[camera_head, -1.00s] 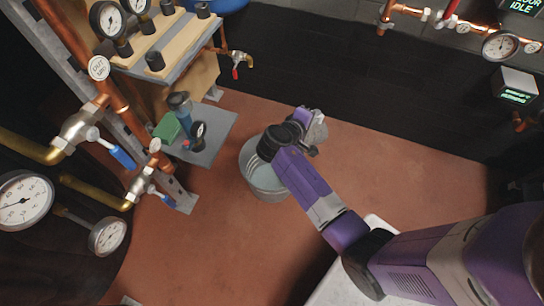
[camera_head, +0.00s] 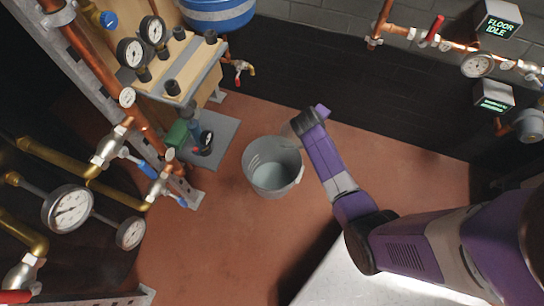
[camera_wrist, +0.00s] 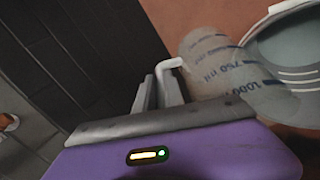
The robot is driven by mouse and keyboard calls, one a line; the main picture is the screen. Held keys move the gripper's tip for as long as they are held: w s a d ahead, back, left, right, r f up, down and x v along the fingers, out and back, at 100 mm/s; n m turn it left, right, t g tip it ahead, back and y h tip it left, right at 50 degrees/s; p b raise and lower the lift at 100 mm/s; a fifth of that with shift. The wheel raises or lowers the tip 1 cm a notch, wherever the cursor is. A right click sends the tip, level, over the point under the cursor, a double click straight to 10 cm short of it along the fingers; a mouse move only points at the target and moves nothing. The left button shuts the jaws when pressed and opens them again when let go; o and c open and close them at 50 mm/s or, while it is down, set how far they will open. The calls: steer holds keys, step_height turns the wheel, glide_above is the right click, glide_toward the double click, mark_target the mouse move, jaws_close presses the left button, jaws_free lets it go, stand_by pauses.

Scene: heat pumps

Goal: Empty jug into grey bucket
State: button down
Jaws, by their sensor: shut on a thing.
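The jug (camera_wrist: 222,72) is clear, with blue volume marks, and shows in the wrist view with its marks tilted. My gripper (camera_wrist: 160,88) is shut on its white handle. In the head view the jug is a faint shape (camera_head: 290,132) by my dark wrist, at the bucket's upper right rim; the fingers are hidden there. The grey bucket (camera_head: 258,181) stands upright on the floor, with a pale surface inside. Its rim (camera_wrist: 292,8) also shows right of the jug in the wrist view. I cannot tell how much liquid the jug holds.
A wooden pump rig (camera_head: 180,62) with gauges and a grey plate (camera_head: 217,140) stand left of the bucket. Brass pipes and valves fill the left side. A white surface (camera_head: 350,284) is at the lower right. Red floor is clear around the bucket.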

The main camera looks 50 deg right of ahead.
steer(key=shift+s+d+y+p, duration=0.25)
steer(key=shift+d+y+p, duration=0.35)
steer(key=shift+p, duration=0.2)
steer(key=s+d+f+m+t+y+b, duration=0.1)
steer(key=s+d+f+t+y+b, duration=0.1)
steer(key=d+f+y, duration=0.3)
steer(key=shift+f+m+t+y+b, duration=0.3)
steer(key=shift+t+y+b, duration=0.1)
steer(key=shift+y+b, duration=0.45)
step_height(320, 180, up, 5)
steer(key=p, duration=0.4)
steer(key=shift+w, duration=0.1)
